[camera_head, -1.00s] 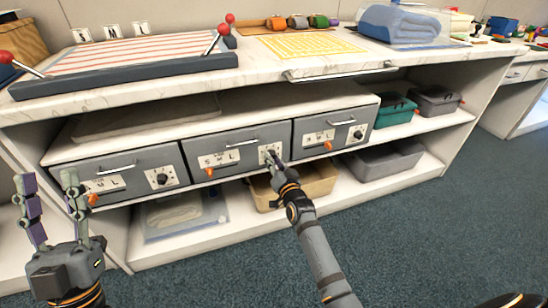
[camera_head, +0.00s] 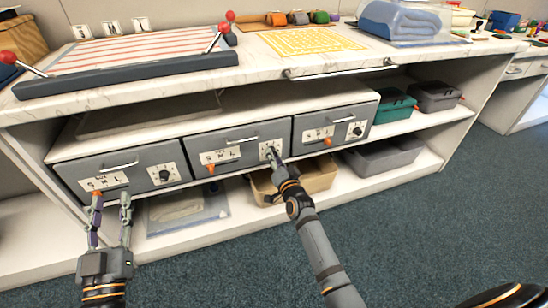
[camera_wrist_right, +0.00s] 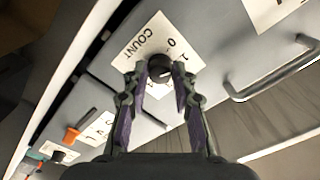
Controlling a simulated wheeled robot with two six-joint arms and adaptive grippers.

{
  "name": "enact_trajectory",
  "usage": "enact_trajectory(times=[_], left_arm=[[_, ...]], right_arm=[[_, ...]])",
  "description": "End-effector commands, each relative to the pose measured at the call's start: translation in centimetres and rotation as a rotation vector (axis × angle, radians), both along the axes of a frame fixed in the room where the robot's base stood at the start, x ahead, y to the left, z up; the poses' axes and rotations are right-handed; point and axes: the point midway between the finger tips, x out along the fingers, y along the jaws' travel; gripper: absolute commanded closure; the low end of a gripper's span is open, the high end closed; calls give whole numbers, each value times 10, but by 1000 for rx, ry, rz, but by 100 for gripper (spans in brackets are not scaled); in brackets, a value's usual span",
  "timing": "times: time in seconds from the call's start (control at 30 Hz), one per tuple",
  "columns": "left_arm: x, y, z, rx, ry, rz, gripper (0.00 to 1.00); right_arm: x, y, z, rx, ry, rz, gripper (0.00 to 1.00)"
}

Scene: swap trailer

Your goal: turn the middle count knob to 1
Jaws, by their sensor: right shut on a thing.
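The middle drawer (camera_head: 240,137) has a white count plate (camera_head: 265,149) on its right side. The right gripper (camera_head: 274,160) covers most of that plate in the head view. In the right wrist view the plate (camera_wrist_right: 134,55) reads COUNT, with 0 and 1 beside the dark middle count knob (camera_wrist_right: 160,68). My right gripper (camera_wrist_right: 161,83) is shut on this knob, one finger on each side. Which number the knob points to cannot be told. My left gripper (camera_head: 111,200) is open, low in front of the left drawer (camera_head: 140,168), one finger near its orange lever (camera_head: 97,200).
The right drawer (camera_head: 335,124) and left drawer have their own count knobs. A tan bin (camera_head: 318,178) sits on the lower shelf behind my right arm. The worktop (camera_head: 255,70) overhangs the drawers. The floor in front is clear.

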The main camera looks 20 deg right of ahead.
Motion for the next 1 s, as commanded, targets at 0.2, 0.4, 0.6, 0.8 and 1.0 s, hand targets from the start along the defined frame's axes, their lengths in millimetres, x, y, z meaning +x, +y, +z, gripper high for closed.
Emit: enact_trajectory(times=[0.2, 0.4, 0.6, 0.8, 1.0], left_arm=[[0, 0, 0, 0, 1, 0, 60], [0, 0, 0, 0, 0, 0, 60], [0, 0, 0, 0, -1, 1, 60], [0, 0, 0, 1, 0, 0, 60], [0, 0, 0, 1, 0, 0, 60]], right_arm=[[1, 0, 2, 0, -4, -1, 100], [0, 0, 1, 0, -3, 0, 57], [0, 0, 1, 0, -1, 0, 50], [-4, 0, 0, 0, 0, 0, 50], [-45, -2, -2, 0, 2, -1, 50]])
